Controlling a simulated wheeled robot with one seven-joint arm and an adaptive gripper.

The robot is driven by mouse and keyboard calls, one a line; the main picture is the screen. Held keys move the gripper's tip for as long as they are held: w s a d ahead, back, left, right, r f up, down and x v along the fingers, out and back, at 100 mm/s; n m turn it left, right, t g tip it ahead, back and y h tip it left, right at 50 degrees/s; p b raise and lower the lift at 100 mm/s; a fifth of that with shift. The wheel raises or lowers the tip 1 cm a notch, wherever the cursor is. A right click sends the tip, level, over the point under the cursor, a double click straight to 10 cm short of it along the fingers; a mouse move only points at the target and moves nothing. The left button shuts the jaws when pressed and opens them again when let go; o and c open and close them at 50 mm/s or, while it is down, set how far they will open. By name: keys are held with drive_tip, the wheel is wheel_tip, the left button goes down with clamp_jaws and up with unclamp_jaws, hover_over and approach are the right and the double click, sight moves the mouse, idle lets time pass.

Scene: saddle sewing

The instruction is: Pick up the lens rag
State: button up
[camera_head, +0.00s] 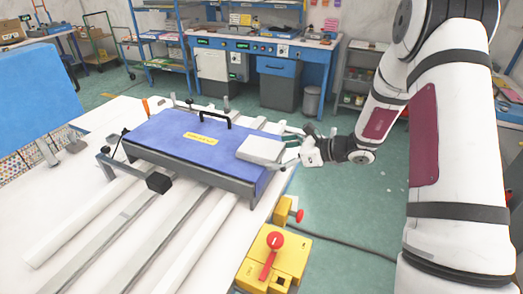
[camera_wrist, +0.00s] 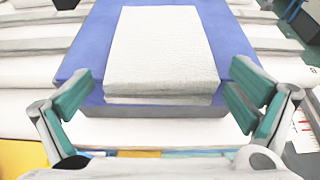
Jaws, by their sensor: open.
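The lens rag looks like a folded white-grey cloth (camera_head: 261,149) lying flat on the right end of a blue padded board (camera_head: 180,133). In the wrist view the cloth (camera_wrist: 162,52) lies straight ahead, its near edge just beyond the fingertips. My gripper (camera_head: 293,147) is at the right edge of the board, beside the cloth. In the wrist view my gripper (camera_wrist: 158,90) is open, its green-padded fingers spread wide on either side of the cloth's near end. Nothing is held between them.
The board has a black handle (camera_head: 208,117) and a yellow label. A yellow box with a red knob (camera_head: 275,257) stands near the table's right edge. A blue panel (camera_head: 38,97) rises at left. Pale rails run across the table. Green floor is free at right.

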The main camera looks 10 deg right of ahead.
drive_tip(key=c, duration=1.2)
drive_tip(key=shift+r, duration=0.8)
wheel_tip(320, 180, up, 2)
drive_tip(key=s+d, duration=0.1)
drive_tip(key=s, duration=0.4)
drive_tip(key=s+d+r, duration=0.1)
drive_tip(key=s+d, duration=0.1)
drive_tip(key=s, duration=0.3)
drive_tip(key=s+d+b, duration=0.1)
drive_tip(key=s, duration=0.4)
drive_tip(key=shift+s+d+r, duration=0.2)
drive_tip(key=shift+s, duration=0.05)
